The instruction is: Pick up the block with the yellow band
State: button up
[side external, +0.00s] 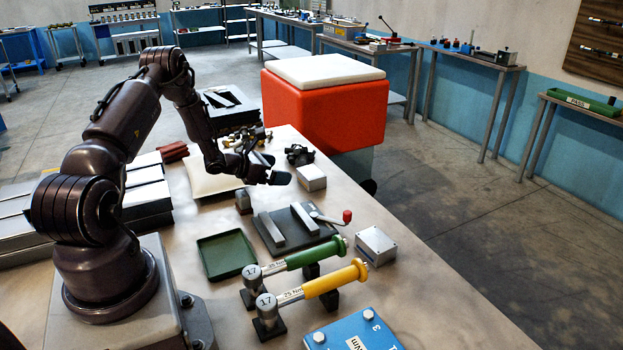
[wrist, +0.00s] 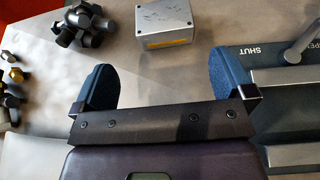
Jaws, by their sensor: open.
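The block with the yellow band (wrist: 165,25) is a silver-grey box with a yellow-orange strip low on its near side, at the top middle of the wrist view. In the side view a pale grey block (side external: 311,178) on the bench, just right of my gripper, looks like the same one; its band does not show there. My gripper (side external: 273,168) is open and empty above the bench. In the wrist view its two blue-padded fingers (wrist: 162,78) are spread wide, with the block beyond the tips and roughly centred between them.
A dark clamp fixture (side external: 298,226) with a red-knobbed lever lies close by; its plate (wrist: 270,75) nears the right finger. Dark bolts (wrist: 88,25) lie left of the block. Another grey box (side external: 375,244), green tray (side external: 226,255) and green- and yellow-handled wrenches are nearer.

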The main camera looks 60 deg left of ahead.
aim_at(308, 173)
jog(key=x, duration=1)
jog(key=shift+s+d, duration=0.1)
jog(key=shift+d, duration=0.15)
jog(key=c, duration=1)
jog(key=shift+c, duration=0.2)
jog(key=shift+r, duration=0.15)
